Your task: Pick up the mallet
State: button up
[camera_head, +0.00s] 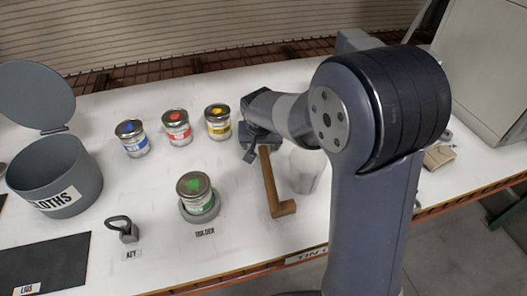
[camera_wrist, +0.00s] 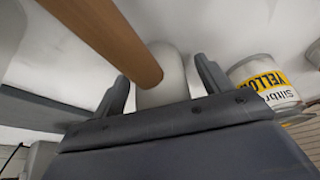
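The mallet (camera_head: 269,181) lies on the white bench in the head view as a brown wooden L-shape. Its long part runs away toward my gripper (camera_head: 251,148), which is beside its far end. In the wrist view, the round wooden shaft (camera_wrist: 120,47) slants from the top left to just above the fingers. My gripper (camera_wrist: 162,88) has its two dark fingers apart. A pale rounded thing (camera_wrist: 168,70) shows between them, with gaps on both sides; I cannot tell what it is. Contact with the mallet cannot be made out.
The yellow tin (camera_head: 218,122) stands close left of my gripper and shows in the wrist view (camera_wrist: 268,82). Red (camera_head: 177,129) and blue (camera_head: 132,140) tins stand farther left. A green tin (camera_head: 195,190) sits in a round holder left of the mallet. A translucent object (camera_head: 306,172) is right of it.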

jog(key=c, duration=1.1)
notch_tip(320, 180, up, 10)
jog(key=shift+r, duration=0.1)
